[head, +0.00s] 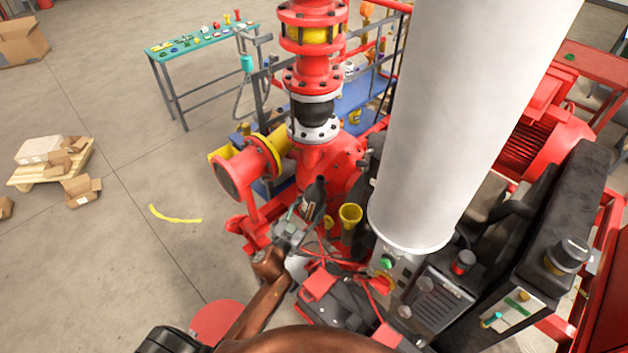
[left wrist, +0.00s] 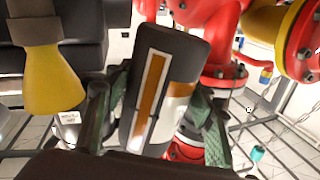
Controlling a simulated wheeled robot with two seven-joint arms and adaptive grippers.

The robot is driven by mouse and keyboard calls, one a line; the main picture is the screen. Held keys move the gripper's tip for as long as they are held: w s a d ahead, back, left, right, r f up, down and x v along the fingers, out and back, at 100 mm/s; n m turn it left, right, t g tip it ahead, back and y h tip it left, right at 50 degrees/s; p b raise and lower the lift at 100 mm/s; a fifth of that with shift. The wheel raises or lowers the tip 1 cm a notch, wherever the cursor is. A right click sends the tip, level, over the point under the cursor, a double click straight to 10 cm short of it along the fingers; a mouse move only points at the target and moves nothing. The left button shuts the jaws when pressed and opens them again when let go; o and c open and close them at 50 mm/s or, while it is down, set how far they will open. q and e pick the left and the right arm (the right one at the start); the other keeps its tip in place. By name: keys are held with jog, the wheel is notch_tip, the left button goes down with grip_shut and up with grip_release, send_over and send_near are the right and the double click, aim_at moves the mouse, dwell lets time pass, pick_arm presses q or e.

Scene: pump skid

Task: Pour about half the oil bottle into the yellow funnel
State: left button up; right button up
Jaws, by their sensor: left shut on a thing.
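The oil bottle (left wrist: 165,90) is dark with an orange and white label in the left wrist view. My left gripper (left wrist: 160,115) is shut on it, with a green-padded finger on each side. In the head view the dark bottle (head: 316,192) stands up from my left gripper (head: 292,228), left of the yellow funnel (head: 351,213). The bottle and funnel look apart. A yellow flared shape that looks like the funnel (left wrist: 52,80) shows at the left of the wrist view. The bottle's mouth and oil level are not clear. My right gripper is not in view.
A large white cylinder (head: 455,120) stands close right of the funnel. Red pump piping (head: 325,165) rises just behind the bottle. Red cables and a control panel (head: 395,268) lie below. Open floor with a yellow streak (head: 175,216) is at the left.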

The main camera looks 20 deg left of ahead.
pick_arm(q)
jog(key=shift+w+a+r+p, duration=0.4)
jog(key=shift+w+a+r, duration=0.2)
jog(key=shift+w+r, duration=0.15)
jog(key=shift+w+f, duration=0.1)
jog(key=shift+w, duration=0.05)
jog(key=shift+d+f+m+b, duration=0.2)
jog(key=shift+m+b, duration=0.65)
jog(key=shift+m, duration=0.05)
jog(key=m+b, duration=0.1)
jog(key=d+m, duration=0.1)
jog(key=shift+f+m+b, duration=0.25)
jog(key=shift+m+b, duration=0.05)
jog(key=shift+b, duration=0.1)
jog(key=shift+d+r+m, duration=0.45)
jog(key=shift+d+m, duration=0.15)
jog(key=shift+m, duration=0.6)
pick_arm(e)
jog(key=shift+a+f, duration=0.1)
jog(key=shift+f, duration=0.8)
pick_arm(q)
jog(key=shift+a+r+m+p, duration=0.45)
jog(key=shift+r+m, duration=0.05)
jog(key=shift+m, duration=0.2)
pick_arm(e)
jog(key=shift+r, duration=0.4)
